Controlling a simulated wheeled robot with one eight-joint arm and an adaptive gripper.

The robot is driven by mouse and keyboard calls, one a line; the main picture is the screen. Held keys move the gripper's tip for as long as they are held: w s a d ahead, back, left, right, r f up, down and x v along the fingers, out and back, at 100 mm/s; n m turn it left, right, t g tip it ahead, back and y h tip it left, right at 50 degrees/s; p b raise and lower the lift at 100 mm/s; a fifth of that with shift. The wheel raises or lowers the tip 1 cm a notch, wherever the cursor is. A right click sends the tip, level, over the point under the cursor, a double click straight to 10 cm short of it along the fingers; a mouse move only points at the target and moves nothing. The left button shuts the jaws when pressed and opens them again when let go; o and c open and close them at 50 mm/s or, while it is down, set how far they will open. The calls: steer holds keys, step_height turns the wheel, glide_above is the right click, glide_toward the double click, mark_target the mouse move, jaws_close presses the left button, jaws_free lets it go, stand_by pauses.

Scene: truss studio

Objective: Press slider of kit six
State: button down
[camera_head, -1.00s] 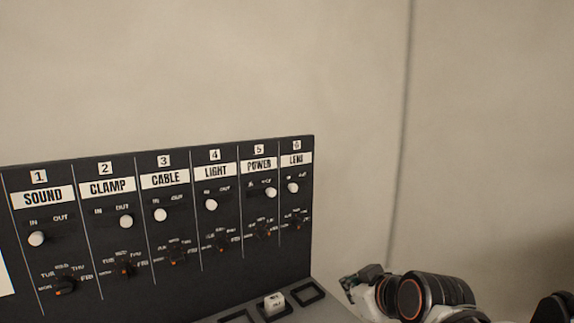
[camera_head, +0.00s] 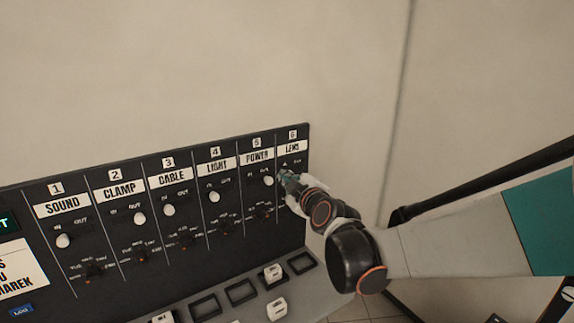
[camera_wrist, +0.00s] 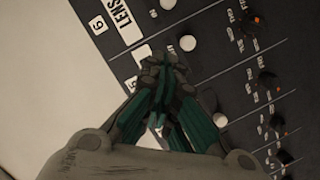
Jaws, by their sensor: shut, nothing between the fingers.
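The black kit panel (camera_head: 215,205) has numbered columns, and kit six is the rightmost, labelled LENS (camera_head: 293,147). The white slider knob of kit six (camera_wrist: 168,3) shows at the top edge of the wrist view, beside IN; in the head view my gripper covers it. My gripper (camera_head: 284,174) is in front of the lower kit six column, just right of the white kit five knob (camera_head: 268,181). In the wrist view my gripper (camera_wrist: 158,62) is shut and empty, its fingertips over the panel near the kit five knob (camera_wrist: 188,43). Contact cannot be told.
Black dials sit below the sliders, including the kit five dial (camera_head: 262,213). A grey shelf below holds dark square frames and white cubes (camera_head: 273,273). The panel's right edge is close to my gripper, with bare wall (camera_head: 345,110) beyond.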

steer(key=shift+a+r, duration=0.15)
steer(key=shift+a, duration=0.25)
steer(key=shift+w, duration=0.1)
glide_toward(279, 168)
steer(key=w+a, duration=0.1)
steer(key=w+a+r, duration=0.1)
steer(key=a, duration=0.1)
steer(key=w+a, duration=0.1)
steer(key=a, duration=0.1)
steer(key=shift+r+p, duration=0.25)
steer(key=shift+p, duration=0.15)
steer(key=shift+w+d+f, duration=0.35)
steer(key=shift+d+f, duration=0.1)
steer(key=shift+d, duration=0.1)
steer(key=shift+w+d+f, duration=0.35)
steer(key=shift+d+f, duration=0.1)
steer(key=shift+d, duration=0.1)
steer(key=shift+w+d+f, duration=0.25)
steer(key=shift+f, duration=0.15)
steer(key=shift+d, duration=0.15)
